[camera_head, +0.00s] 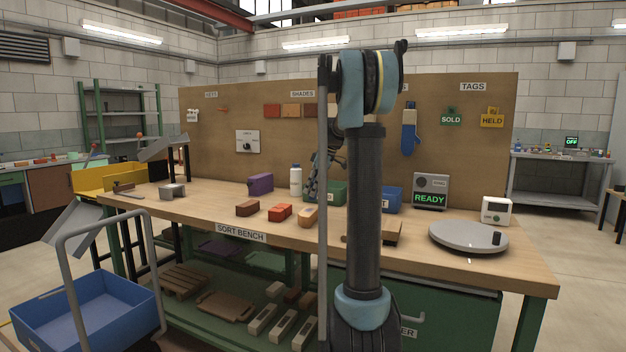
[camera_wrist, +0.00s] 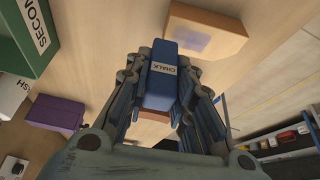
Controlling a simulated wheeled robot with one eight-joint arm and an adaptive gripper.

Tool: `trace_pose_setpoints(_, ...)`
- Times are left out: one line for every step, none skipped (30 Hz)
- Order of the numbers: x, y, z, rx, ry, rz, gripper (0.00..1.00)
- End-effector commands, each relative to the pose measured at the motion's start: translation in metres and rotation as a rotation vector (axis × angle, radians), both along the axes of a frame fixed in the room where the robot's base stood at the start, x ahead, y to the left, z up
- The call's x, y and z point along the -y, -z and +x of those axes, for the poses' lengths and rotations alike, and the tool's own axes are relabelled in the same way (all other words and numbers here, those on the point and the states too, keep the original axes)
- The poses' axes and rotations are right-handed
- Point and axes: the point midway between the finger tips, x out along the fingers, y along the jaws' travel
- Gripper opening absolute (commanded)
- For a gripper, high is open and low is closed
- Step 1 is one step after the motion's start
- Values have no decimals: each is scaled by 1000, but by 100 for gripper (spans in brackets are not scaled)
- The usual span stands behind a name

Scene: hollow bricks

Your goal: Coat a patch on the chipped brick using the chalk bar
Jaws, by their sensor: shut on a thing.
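My gripper (camera_wrist: 160,95) is shut on the blue chalk bar (camera_wrist: 162,75), whose white label reads CHALK. In the wrist view a tan brick (camera_wrist: 230,42) lies just past the bar's far end, with a bluish-purple patch on its face. The bar's end overlaps the brick's near edge in the picture; I cannot tell whether they touch. No chip is clear on this brick. In the head view my gripper (camera_head: 322,172) is partly hidden behind my arm, low over the bench, and the chalk bar cannot be made out.
A green bin marked SECOND (camera_wrist: 22,35) and a purple block (camera_wrist: 55,113) lie left in the wrist view. On the bench (camera_head: 225,215), red-brown bricks (camera_head: 280,212) sit left of my arm, and a grey turntable (camera_head: 450,236) and READY box (camera_head: 430,188) stand right.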

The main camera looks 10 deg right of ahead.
Motion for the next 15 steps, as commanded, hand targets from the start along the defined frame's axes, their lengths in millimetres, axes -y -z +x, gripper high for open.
trace_pose_setpoints(-3, -5, 0, 0, -3, 0, 0)
trace_pose_setpoints(-3, -8, 0, 0, -4, 0, 0)
trace_pose_setpoints(-5, -11, 0, 0, -5, 0, 0)
trace_pose_setpoints(-5, -14, 0, 0, -6, 0, 0)
trace_pose_setpoints(-6, -17, -1, 0, -7, 0, 0)
trace_pose_setpoints(-7, -20, -1, 0, -8, 0, 0)
trace_pose_setpoints(-7, -23, -1, 0, -9, 0, 0)
trace_pose_setpoints(-8, -26, -1, 0, -9, 0, 0)
trace_pose_setpoints(-8, -29, -1, 0, -10, 0, 0)
trace_pose_setpoints(-9, -32, -1, 0, -10, 0, 0)
trace_pose_setpoints(-9, -35, -1, 0, -11, 0, 0)
trace_pose_setpoints(-10, -38, 0, 0, -12, 0, 0)
trace_pose_setpoints(-10, -40, -1, 0, -12, 0, 0)
trace_pose_setpoints(-11, -42, -1, 0, -12, 0, 0)
trace_pose_setpoints(-11, -44, -1, 0, -13, 0, 0)
